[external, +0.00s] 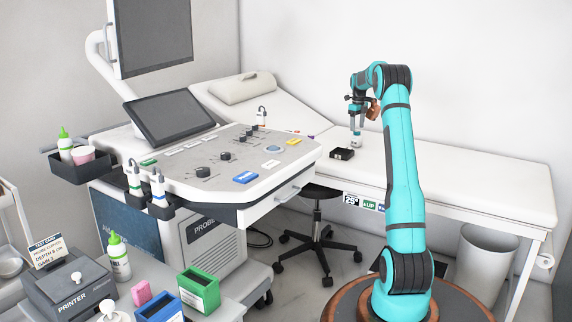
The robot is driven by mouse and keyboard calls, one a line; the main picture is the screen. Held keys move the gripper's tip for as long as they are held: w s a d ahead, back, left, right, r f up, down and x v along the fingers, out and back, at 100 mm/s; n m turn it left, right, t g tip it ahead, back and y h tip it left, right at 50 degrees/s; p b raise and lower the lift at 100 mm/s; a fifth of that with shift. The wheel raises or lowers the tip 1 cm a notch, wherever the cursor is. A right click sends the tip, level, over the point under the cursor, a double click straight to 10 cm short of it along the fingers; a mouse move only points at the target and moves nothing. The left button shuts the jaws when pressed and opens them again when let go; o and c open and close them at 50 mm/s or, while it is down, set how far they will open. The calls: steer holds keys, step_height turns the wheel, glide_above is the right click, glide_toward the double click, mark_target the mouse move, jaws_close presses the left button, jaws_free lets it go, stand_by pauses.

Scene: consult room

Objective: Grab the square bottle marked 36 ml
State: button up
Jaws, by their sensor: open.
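My gripper (355,124) points down over the near edge of the white exam bed, at the end of my teal arm. It is open. A small pale bottle-like thing (357,141) stands on the bed directly below or between the fingers. The fingers partly cover it, and I cannot tell whether they touch it. Its shape and marking are too small to read, so I cannot tell whether it is the square 36 ml bottle. A white bottle with a green cap (119,260) stands on the front-left cart; its volume mark is not legible.
The ultrasound console (250,150) stands to the left. A black stool (318,205) and a white bin (485,262) are near the bed. The bed's right half is clear.

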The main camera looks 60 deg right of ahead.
mark_target(357, 139)
steer(key=shift+f, duration=1.5)
steer(key=shift+s+d+f, duration=0.1)
steer(key=shift+d+f, duration=0.05)
steer(key=shift+f, duration=1.15)
steer(key=shift+s+d+f, duration=0.1)
steer(key=shift+f, duration=1.15)
steer(key=shift+c, duration=0.4)
steer(key=c, duration=1)
